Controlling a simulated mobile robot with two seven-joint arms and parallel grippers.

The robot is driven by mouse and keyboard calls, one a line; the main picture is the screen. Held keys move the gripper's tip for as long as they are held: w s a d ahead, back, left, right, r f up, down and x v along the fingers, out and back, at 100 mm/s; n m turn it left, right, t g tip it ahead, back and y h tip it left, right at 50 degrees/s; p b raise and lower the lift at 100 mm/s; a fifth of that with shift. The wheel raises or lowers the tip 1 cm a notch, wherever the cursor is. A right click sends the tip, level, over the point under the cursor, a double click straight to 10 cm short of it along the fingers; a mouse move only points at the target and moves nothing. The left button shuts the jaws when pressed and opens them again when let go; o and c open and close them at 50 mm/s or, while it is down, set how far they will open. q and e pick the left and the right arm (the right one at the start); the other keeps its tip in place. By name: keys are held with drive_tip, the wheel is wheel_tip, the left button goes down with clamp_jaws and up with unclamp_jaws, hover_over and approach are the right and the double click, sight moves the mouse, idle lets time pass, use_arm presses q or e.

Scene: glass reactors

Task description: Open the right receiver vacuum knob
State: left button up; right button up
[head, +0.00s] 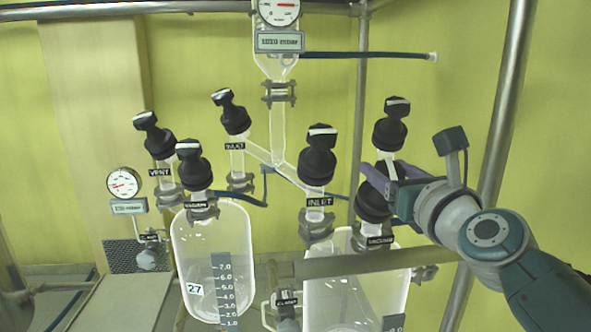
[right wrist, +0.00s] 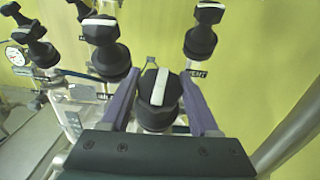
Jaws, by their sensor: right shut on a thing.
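The right receiver's vacuum knob (head: 372,203) is black and ribbed, above a label whose text is hard to read. My right gripper (head: 381,178) reaches it from the right, and its purple fingers hide the knob's top in the head view. In the right wrist view the knob (right wrist: 157,112) sits between the two fingers of the gripper (right wrist: 158,88), which are shut on it. Its white stripe runs nearly up and down there. The right receiver (head: 345,290) is the clear vessel below. My left gripper is not in view.
The inlet knob (head: 318,160) stands just left of the gripper, and another black knob (head: 390,127) stands behind it. A metal rail (head: 370,262) crosses below. A steel pole (head: 497,110) rises behind my right arm. The left receiver (head: 212,255) stands further left.

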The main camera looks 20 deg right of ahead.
drive_tip(key=n+g+y+b, duration=0.1)
drive_tip(key=n+y+b, duration=0.3)
drive_tip(key=n+y, duration=0.1)
drive_tip(key=n+g+y+b, duration=0.1)
drive_tip(key=n+y+b, duration=0.4)
drive_tip(key=n, duration=0.1)
drive_tip(key=shift+f, duration=0.2)
drive_tip(key=shift+r+n+g+y+b, duration=0.1)
drive_tip(key=shift+n+g+y+b, duration=0.6)
drive_tip(key=shift+n+g+y, duration=0.3)
drive_tip(key=shift+a+r+n+g+y+b, duration=0.1)
drive_tip(key=shift+n+g+y+b, duration=0.25)
drive_tip(key=shift+n+g+y, duration=0.55)
drive_tip(key=shift+a+n+g+y, duration=0.1)
drive_tip(key=shift+n+g+y, duration=0.3)
drive_tip(key=shift+n+g, duration=1.05)
drive_tip(key=shift+s+n, duration=0.1)
drive_tip(key=shift+n, duration=0.45)
drive_tip(key=o, duration=1.4)
